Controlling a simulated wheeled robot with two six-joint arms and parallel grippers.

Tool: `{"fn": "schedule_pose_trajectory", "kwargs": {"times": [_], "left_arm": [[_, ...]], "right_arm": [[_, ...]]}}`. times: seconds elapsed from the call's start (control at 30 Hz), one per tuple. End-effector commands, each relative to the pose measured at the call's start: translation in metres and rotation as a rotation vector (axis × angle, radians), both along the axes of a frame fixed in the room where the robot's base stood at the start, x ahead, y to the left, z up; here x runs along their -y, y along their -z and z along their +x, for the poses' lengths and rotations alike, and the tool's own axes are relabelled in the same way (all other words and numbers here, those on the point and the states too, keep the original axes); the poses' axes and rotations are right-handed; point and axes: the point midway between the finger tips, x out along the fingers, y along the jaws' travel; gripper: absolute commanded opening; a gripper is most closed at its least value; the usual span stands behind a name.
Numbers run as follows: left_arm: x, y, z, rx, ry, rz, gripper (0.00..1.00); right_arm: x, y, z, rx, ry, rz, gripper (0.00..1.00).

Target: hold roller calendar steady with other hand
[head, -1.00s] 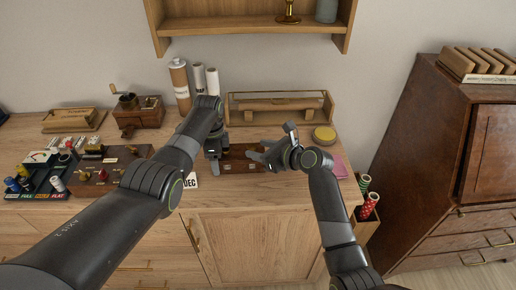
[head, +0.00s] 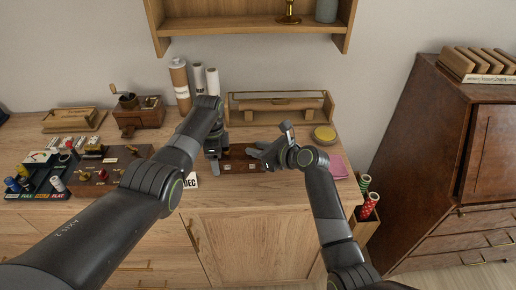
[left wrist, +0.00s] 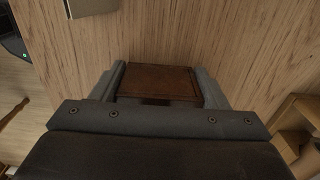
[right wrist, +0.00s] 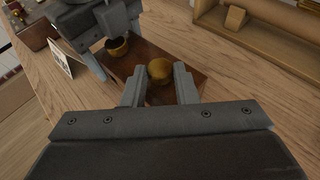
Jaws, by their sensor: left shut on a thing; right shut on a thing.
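The roller calendar is a low dark reddish-brown wooden block (head: 238,163) on the cabinet top, near its front edge; most of its face is hidden by my grippers in the head view. My left gripper (head: 215,162) is shut on the block at its left part; in the left wrist view the brown wood (left wrist: 158,82) lies between the two fingers. My right gripper (head: 258,158) is at the block's right part. In the right wrist view its fingers (right wrist: 160,88) are shut on a round brass knob (right wrist: 160,70) on the block. A dark ring-like knob (right wrist: 117,47) shows beside my left gripper.
A white DEC card (head: 190,182) stands left of the block. A wooden rack (head: 280,107) stands behind it, with a yellow round tin (head: 324,134) and pink pad (head: 337,166) to the right. Stamps and a knobbed board (head: 108,170) fill the left.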

Motion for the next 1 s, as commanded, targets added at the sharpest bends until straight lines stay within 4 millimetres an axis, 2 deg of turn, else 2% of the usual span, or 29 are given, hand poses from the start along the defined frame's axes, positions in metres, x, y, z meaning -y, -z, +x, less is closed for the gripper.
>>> {"fn": "schedule_pose_trajectory", "kwargs": {"times": [0.27,0.6,1.0], "left_arm": [[0.0,0.0,0.0,0.0,0.001,0.0,0.38],[0.0,0.0,0.0,0.0,0.002,0.0,0.38],[0.001,-0.001,0.0,-0.001,0.004,-0.001,0.38]], "right_arm": [[0.003,0.001,0.003,-0.003,-0.094,-0.006,0.04],[0.006,0.002,0.009,-0.006,-0.356,-0.006,0.04],[0.008,0.002,0.014,-0.006,-0.559,-0.006,0.04]]}}
